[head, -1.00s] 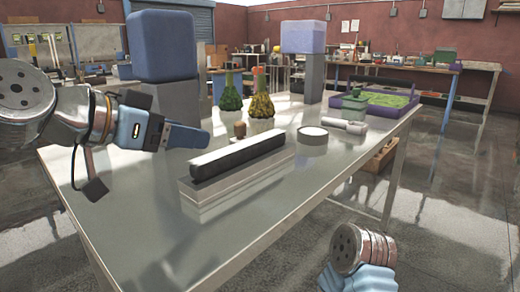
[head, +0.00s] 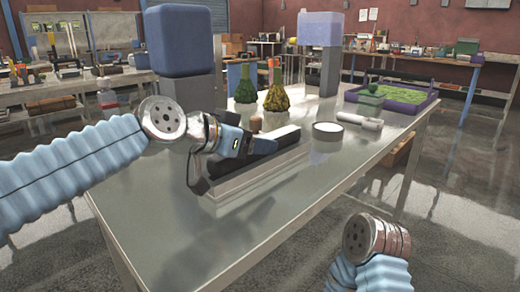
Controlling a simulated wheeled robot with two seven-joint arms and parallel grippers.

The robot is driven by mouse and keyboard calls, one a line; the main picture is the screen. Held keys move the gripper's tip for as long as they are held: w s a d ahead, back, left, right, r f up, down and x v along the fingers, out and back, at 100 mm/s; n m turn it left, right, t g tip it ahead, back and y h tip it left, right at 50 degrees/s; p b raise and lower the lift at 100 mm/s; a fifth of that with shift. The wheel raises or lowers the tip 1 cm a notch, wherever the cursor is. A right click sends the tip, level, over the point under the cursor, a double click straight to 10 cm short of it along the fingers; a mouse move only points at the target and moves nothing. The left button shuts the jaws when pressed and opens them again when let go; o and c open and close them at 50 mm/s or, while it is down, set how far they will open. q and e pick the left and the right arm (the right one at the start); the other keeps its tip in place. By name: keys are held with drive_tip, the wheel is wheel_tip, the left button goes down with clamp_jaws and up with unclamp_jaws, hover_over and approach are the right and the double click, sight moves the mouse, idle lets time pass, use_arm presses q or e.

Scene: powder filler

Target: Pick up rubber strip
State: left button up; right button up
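The rubber strip (head: 286,134) is a long black bar lying on top of a low, long metal block (head: 262,172) on the metal table. My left gripper (head: 262,146) is over the strip's middle, reaching in from the left, with its fingers at or just above the strip. The gripper and wrist hide much of the strip's near part. I cannot tell whether the fingers touch it or are closed. My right arm (head: 375,238) shows at the bottom right, off the table's front edge; its gripper is not visible.
A white round dish (head: 327,128) and a pale cylinder (head: 360,121) lie right of the strip. Two flasks (head: 278,97) (head: 245,90) and a small brown piece (head: 256,123) stand behind it. A purple tray (head: 431,101) is at the far right. The table's front is clear.

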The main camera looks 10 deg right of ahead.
use_arm(q)
drive_tip(key=c, duration=1.1)
